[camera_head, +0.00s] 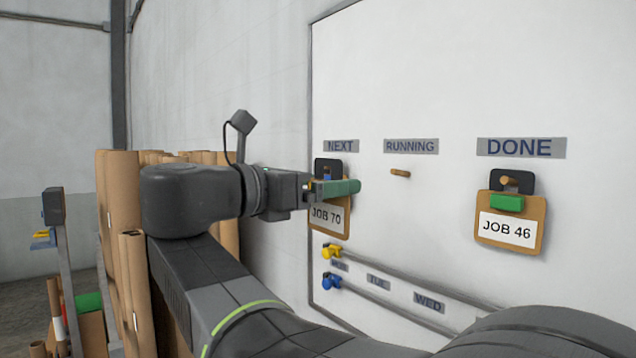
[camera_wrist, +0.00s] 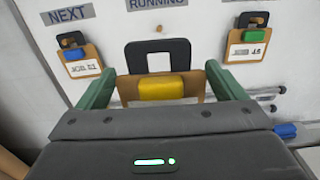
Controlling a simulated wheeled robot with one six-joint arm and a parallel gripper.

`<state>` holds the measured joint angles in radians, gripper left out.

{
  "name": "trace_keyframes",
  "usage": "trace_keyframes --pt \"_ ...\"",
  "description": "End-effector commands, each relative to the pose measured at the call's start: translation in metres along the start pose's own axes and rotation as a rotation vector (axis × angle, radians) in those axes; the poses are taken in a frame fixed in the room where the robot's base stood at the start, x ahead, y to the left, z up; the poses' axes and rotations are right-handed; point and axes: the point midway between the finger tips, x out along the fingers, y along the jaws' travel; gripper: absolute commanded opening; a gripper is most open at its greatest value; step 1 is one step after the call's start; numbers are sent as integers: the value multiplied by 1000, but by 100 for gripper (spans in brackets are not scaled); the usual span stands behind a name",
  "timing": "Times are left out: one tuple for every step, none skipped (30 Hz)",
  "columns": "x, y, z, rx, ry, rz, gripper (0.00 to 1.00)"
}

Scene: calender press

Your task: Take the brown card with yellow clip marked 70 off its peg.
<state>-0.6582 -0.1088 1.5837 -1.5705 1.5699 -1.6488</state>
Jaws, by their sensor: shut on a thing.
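My gripper (camera_head: 335,187) is shut on this card, with a green finger at each side in the wrist view (camera_wrist: 160,70). The loop's hole shows only pale board and no peg through it, so the card looks clear of any peg. The card's lower part is hidden in the wrist view.
The bare RUNNING peg (camera_head: 400,173) is on the white board (camera_head: 440,80). The green-clip JOB 46 card (camera_head: 511,229) hangs under DONE. A blue-clip card (camera_wrist: 78,60) hangs under NEXT. Brown rolls (camera_head: 120,195) stand at left.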

Motion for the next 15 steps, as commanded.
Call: trace_keyframes --pt "-2 0 2 0 0 2 68" --pt "-4 0 2 0 0 2 68" --pt "-5 0 2 -1 0 2 68" --pt "-6 0 2 -1 0 2 68" --pt "-8 0 2 -1 0 2 68" --pt "-9 0 3 -1 0 2 68" --pt "-10 0 3 0 0 2 68" --pt "-12 0 3 0 0 2 68" --pt "-13 0 3 0 0 2 68" --pt "-14 0 4 0 0 2 68" --pt "-16 0 4 0 0 2 68" --pt "-17 0 4 0 0 2 68" --pt "-18 0 4 0 0 2 68" --pt "-20 0 5 1 0 2 68" --pt "-21 0 5 1 0 2 68"
